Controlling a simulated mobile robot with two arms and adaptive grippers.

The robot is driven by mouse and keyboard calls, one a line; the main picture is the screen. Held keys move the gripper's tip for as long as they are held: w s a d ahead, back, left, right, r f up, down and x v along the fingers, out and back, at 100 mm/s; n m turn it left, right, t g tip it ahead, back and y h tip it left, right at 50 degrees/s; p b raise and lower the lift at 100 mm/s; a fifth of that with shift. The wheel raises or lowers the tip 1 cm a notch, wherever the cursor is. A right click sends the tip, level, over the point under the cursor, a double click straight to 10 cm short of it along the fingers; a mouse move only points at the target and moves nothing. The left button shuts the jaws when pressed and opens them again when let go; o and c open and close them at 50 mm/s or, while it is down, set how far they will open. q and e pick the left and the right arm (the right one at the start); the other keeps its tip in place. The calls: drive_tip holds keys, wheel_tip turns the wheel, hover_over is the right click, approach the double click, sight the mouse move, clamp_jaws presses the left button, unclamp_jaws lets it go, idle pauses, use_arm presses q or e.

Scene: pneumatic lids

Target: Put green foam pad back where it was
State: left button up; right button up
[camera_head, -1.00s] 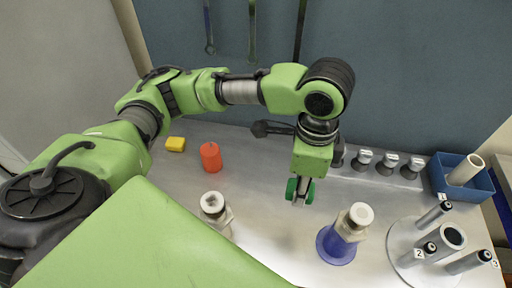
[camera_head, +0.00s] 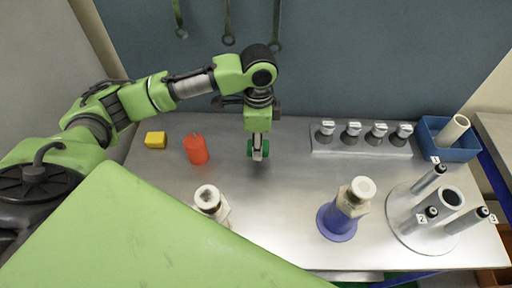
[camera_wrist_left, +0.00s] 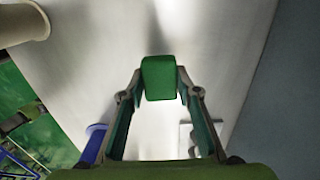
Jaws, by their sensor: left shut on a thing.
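The green foam pad (camera_wrist_left: 158,78) is a small green block between the fingertips of my left gripper (camera_wrist_left: 160,88) in the left wrist view. In the head view my left gripper (camera_head: 257,153) points down over the back middle of the metal table, to the right of the orange cylinder. Only green edges of the pad (camera_head: 250,148) show there beside the fingers. I cannot tell whether the pad touches the table. My right gripper is not in view.
A yellow block (camera_head: 155,140) and the orange cylinder (camera_head: 196,150) stand at left. Metal pieces (camera_head: 351,134) line the back right, near a blue bin (camera_head: 455,150). White-topped fittings (camera_head: 211,201), one in a blue base (camera_head: 337,222), and a round stand (camera_head: 411,226) are nearer.

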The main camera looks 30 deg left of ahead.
use_arm(q)
drive_tip(key=shift+w+a+f, duration=0.25)
drive_tip(key=shift+w+f, duration=0.15)
drive_tip(key=shift+f, duration=0.15)
drive_tip(key=f, duration=0.1)
drive_tip(key=f+p, duration=0.1)
drive_tip(key=f, duration=0.1)
drive_tip(key=shift+w+a, duration=0.15)
drive_tip(key=shift+a, duration=0.15)
drive_tip(key=shift+f, duration=0.5)
drive_tip(key=o, duration=1.1)
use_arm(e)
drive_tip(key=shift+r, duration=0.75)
use_arm(q)
wheel_tip(320, 180, up, 12)
drive_tip(key=shift+w+r+b, duration=0.1)
drive_tip(key=shift+b, duration=0.75)
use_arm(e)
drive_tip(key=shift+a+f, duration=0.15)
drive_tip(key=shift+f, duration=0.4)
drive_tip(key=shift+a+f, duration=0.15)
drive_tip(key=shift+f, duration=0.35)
use_arm(q)
drive_tip(key=shift+d, duration=0.1)
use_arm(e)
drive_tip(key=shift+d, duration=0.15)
